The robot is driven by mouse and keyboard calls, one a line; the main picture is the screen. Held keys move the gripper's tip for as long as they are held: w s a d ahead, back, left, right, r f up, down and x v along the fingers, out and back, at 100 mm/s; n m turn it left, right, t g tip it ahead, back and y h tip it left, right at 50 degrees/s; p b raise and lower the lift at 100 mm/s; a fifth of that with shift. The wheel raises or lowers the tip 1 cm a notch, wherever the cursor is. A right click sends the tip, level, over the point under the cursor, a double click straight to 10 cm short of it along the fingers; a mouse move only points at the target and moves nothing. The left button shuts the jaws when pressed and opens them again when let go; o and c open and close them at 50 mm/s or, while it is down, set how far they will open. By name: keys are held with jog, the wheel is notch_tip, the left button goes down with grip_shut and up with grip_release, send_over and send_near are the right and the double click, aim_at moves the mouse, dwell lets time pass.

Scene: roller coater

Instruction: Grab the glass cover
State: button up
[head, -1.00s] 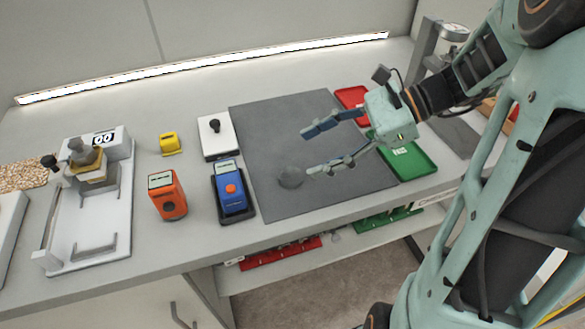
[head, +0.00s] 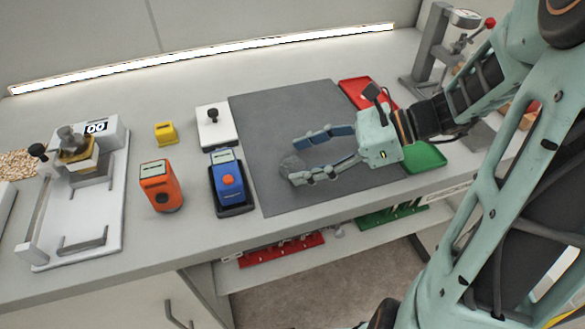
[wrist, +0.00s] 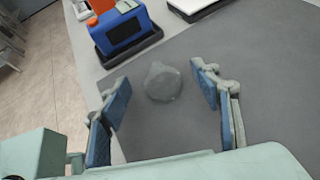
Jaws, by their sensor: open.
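The glass cover is a small, see-through, greyish round piece on the dark grey mat. In the head view the glass cover (head: 291,165) lies at the left end of my gripper (head: 291,160), partly hidden by the near finger. In the wrist view the glass cover (wrist: 162,82) is between and slightly beyond the two blue-padded fingers of my gripper (wrist: 163,85). The fingers are wide apart, with a gap on both sides of the cover. I cannot tell the exact height of the fingers above the mat.
The grey mat (head: 265,120) is mostly clear. Left of it stand a blue device (head: 229,182) in a black holder, an orange device (head: 161,187) and a white block with a black knob (head: 216,127). A red tray (head: 366,92) and a green tray (head: 425,157) lie at its right.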

aim_at(295, 162)
jog(key=shift+x, duration=1.55)
jog(key=shift+c, duration=0.6)
jog(key=c, duration=1.1)
jog(key=shift+r, duration=0.1)
